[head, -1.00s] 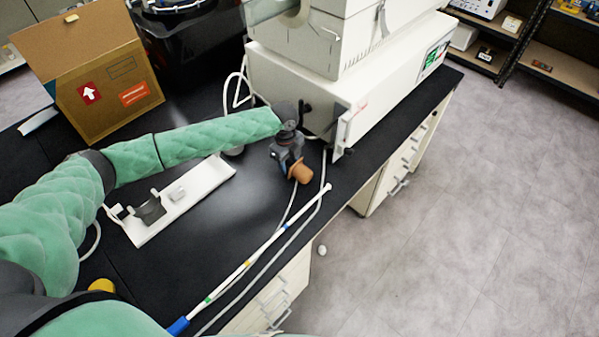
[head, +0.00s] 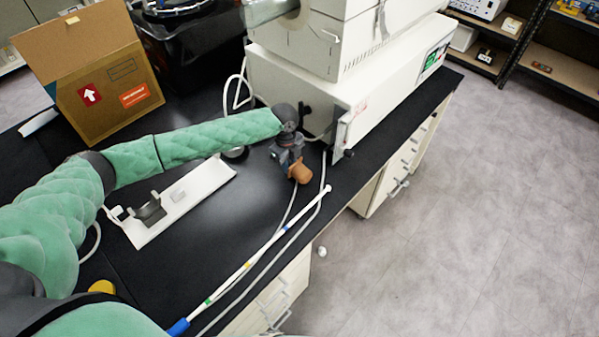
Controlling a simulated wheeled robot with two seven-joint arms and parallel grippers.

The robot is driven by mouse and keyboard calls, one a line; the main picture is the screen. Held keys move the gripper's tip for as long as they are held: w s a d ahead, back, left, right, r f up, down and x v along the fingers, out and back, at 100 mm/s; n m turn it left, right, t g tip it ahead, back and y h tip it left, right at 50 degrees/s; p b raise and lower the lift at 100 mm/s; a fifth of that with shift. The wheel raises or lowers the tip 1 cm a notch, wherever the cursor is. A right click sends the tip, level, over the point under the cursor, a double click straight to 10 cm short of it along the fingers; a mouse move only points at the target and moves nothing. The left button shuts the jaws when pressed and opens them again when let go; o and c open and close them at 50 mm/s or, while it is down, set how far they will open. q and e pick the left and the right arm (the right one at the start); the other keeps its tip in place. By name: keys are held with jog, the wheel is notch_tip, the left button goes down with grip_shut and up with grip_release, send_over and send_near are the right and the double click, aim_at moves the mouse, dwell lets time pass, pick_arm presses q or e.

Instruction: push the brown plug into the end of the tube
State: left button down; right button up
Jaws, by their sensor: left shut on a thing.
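The brown plug (head: 301,173) is held in my left gripper (head: 292,160), which is shut on it above the black bench near its front edge. The plug's wide end points down and to the right, apart from other things. A clear, wide tube (head: 268,10) lies along the left of the white machine at the top edge, partly cut off by the frame. A thin white rod or tube with coloured bands (head: 258,255) slants along the bench's front edge; I cannot tell which tube is meant. My right gripper is not in view.
The white freeze dryer (head: 300,80) stands just behind my left gripper. A white stand with a grey cradle (head: 205,184) lies to the left on the bench. An open cardboard box (head: 90,85) stands at the back left. White hoses (head: 238,90) run near the machine.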

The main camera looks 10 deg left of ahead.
aim_at(290, 162)
pick_arm(q)
jog(key=shift+r+p, duration=1.95)
jog(key=shift+r, duration=0.9)
